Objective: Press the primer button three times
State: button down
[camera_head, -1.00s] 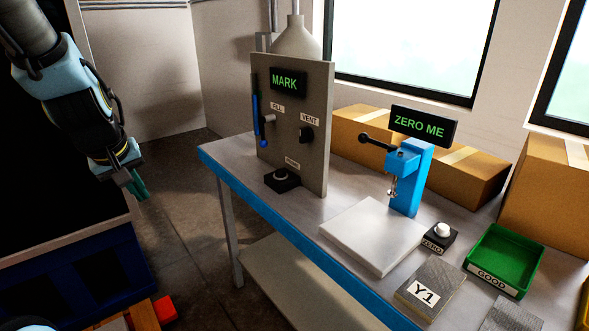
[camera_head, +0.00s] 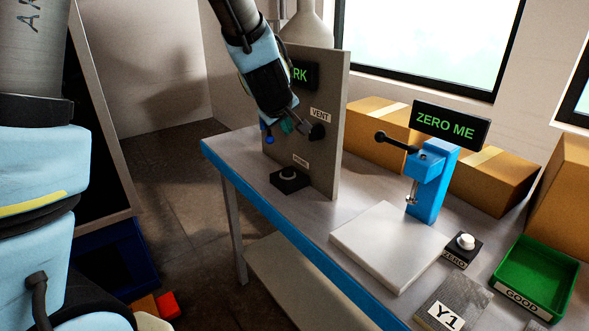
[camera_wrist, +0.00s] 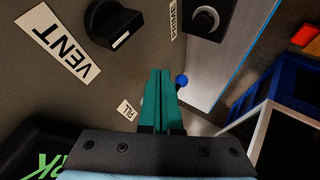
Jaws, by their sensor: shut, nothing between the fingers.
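The primer button (camera_head: 289,174) is a round dark cap on a small black box at the foot of the grey panel, on the bench. It also shows at the top of the wrist view (camera_wrist: 205,18). My gripper (camera_head: 287,126) hangs in front of the panel, above the button box and apart from it. Its teal fingers (camera_wrist: 160,75) are shut together with nothing between them. The button's label (camera_head: 300,162) is on the panel just above the box. My arm hides part of the MARK display (camera_head: 301,74).
The black VENT knob (camera_head: 317,131) sits close right of my gripper. A blue ball-ended lever (camera_head: 269,140) is close to its left. Right on the bench stand a white plate (camera_head: 375,250), a blue press (camera_head: 432,185), a ZERO button (camera_head: 465,242) and a green GOOD tray (camera_head: 537,285).

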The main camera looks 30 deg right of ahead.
aim_at(288, 173)
jog(key=shift+f, duration=0.1)
dwell(0.3)
notch_tip(288, 173, down, 9)
jog(key=b, duration=0.8)
jog(key=shift+r+b, duration=0.2)
jog(key=shift+b, duration=0.1)
jog(key=shift+f, duration=0.1)
dwell(1.3)
jog(key=shift+f+b, duration=0.3)
jog(key=shift+b, duration=0.05)
jog(key=shift+f+b, duration=0.5)
jog(key=shift+f, duration=0.1)
dwell(0.7)
jog(key=shift+r, duration=0.15)
jog(key=shift+r+p, duration=0.85)
jog(key=shift+p, duration=0.15)
